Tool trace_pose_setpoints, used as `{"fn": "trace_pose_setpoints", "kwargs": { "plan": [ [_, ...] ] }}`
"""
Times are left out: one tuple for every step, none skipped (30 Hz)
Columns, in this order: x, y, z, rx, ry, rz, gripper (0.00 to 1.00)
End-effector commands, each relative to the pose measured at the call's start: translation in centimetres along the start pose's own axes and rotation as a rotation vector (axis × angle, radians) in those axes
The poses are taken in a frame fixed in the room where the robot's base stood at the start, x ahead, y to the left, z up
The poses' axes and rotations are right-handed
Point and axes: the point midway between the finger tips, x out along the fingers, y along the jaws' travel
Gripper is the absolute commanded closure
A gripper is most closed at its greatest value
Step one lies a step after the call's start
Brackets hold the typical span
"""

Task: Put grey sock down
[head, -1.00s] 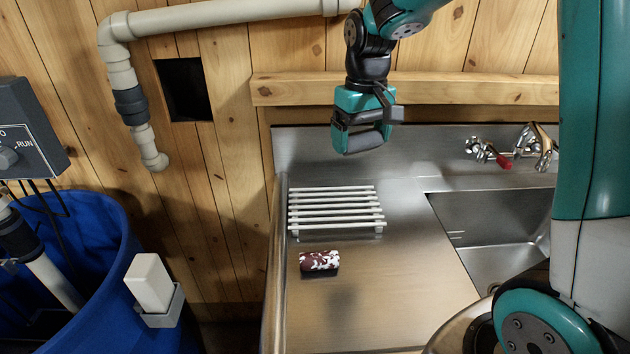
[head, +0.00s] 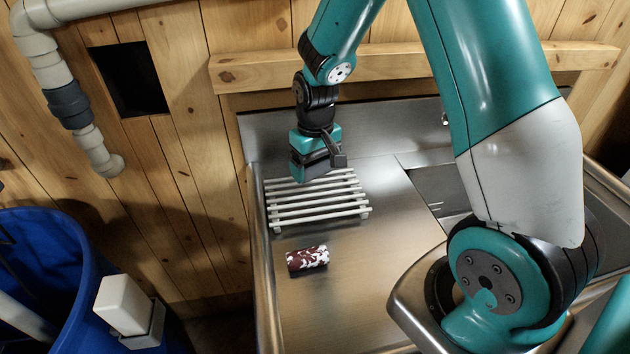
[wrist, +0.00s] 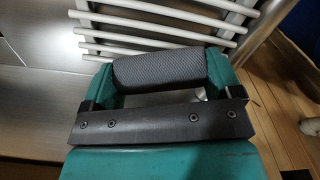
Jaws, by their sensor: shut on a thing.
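My gripper (head: 314,172) is shut on the grey sock (wrist: 158,68), a rolled, dark grey, ribbed-looking bundle held between the two fingers in the wrist view. In the head view the gripper hangs over the back part of a white slatted rack (head: 318,207), and the sock is mostly hard to make out against the dark fingers. In the wrist view the rack's pale bars (wrist: 150,37) show beyond the sock. I cannot tell the exact gap between sock and rack.
A maroon and white rolled bundle (head: 307,258) lies on the steel counter (head: 350,290) in front of the rack. A sink basin (head: 440,190) is to the right, partly behind my arm. A blue bin (head: 40,260) stands at the left. The counter right of the rack is clear.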

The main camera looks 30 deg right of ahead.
Motion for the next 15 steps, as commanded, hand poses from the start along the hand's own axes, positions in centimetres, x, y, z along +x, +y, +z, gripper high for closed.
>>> {"fn": "trace_pose_setpoints", "kwargs": {
  "plan": [
    [0.7, 0.0, 0.0, -0.001, -0.003, 0.000, 0.43],
    [1.0, 0.0, 0.0, -0.001, -0.002, 0.000, 0.43],
    [1.3, -0.1, 0.0, -0.001, -0.001, 0.000, 0.43],
    [1.5, -0.1, 0.0, -0.001, -0.001, 0.000, 0.43],
    [1.7, -0.1, 0.0, -0.001, -0.001, 0.000, 0.43],
    [2.2, -0.1, 0.0, -0.001, -0.002, 0.000, 0.43],
    [2.6, -0.1, 0.0, -0.001, -0.003, 0.000, 0.43],
    [3.0, -0.1, 0.0, -0.001, -0.003, 0.000, 0.43],
    [3.7, -0.1, 0.0, -0.001, -0.004, 0.000, 0.43],
    [4.1, -0.1, 0.0, -0.001, -0.004, 0.000, 0.43],
    [4.5, -0.1, 0.0, -0.002, -0.003, 0.000, 0.43],
    [4.9, -0.1, 0.0, -0.002, -0.002, 0.000, 0.43],
    [5.2, -0.1, 0.0, -0.002, -0.002, 0.000, 0.43],
    [5.3, -0.1, 0.0, -0.002, -0.001, 0.000, 0.43],
    [5.4, -0.1, -0.1, -0.002, 0.001, 0.000, 0.43]
  ]
}}
